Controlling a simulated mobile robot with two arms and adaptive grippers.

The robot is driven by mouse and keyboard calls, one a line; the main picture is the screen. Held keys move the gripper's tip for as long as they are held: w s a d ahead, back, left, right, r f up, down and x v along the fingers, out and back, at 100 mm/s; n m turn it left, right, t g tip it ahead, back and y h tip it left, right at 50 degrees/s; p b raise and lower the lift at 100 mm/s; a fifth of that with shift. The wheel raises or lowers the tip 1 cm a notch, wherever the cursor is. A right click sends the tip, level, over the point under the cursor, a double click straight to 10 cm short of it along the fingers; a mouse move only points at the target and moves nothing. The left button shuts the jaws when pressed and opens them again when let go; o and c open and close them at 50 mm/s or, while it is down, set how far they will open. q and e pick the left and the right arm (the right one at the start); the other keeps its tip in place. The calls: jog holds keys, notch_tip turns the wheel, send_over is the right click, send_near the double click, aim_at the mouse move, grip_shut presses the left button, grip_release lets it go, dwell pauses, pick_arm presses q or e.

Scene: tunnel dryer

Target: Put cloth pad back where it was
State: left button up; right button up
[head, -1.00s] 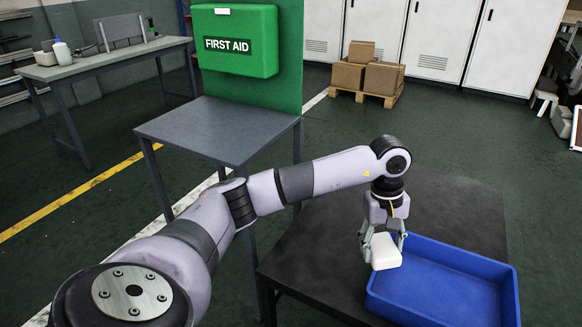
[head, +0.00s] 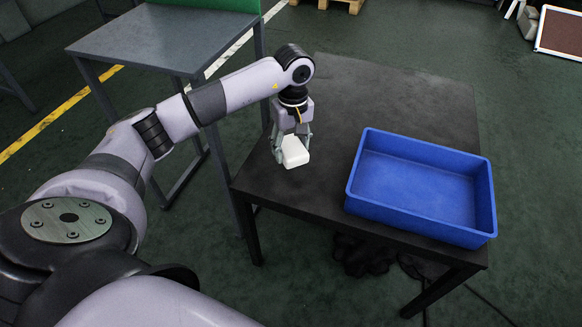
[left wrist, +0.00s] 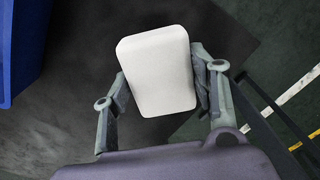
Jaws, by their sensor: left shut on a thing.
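The cloth pad (head: 295,152) is a white block with rounded edges. My left gripper (head: 291,143) is shut on it, pointing down over the left part of the dark table (head: 385,92). In the left wrist view the pad (left wrist: 157,70) sits between the two fingers of the gripper (left wrist: 160,90). I cannot tell whether the pad touches the tabletop or is just above it. My right gripper is not in view.
An empty blue tray (head: 375,207) stands on the right of the dark table, apart from the pad. A grey table (head: 165,40) stands behind on the left. Dark cloth-like material (head: 362,254) lies on the floor beneath the dark table. The back of the dark table is clear.

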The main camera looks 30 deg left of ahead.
aim_at(292, 147)
pick_arm(q)
notch_tip(292, 147, down, 8)
jog(key=shift+f+b, duration=0.15)
jog(key=shift+b, duration=0.25)
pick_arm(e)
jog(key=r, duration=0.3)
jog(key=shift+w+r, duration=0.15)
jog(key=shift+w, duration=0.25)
pick_arm(q)
jog(key=o, duration=1.4)
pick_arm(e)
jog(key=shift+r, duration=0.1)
pick_arm(q)
jog(key=shift+o, duration=0.2)
jog(key=shift+r, duration=0.25)
notch_tip(292, 147, up, 12)
jog(key=shift+w+f+p, duration=0.15)
jog(key=shift+p, duration=0.55)
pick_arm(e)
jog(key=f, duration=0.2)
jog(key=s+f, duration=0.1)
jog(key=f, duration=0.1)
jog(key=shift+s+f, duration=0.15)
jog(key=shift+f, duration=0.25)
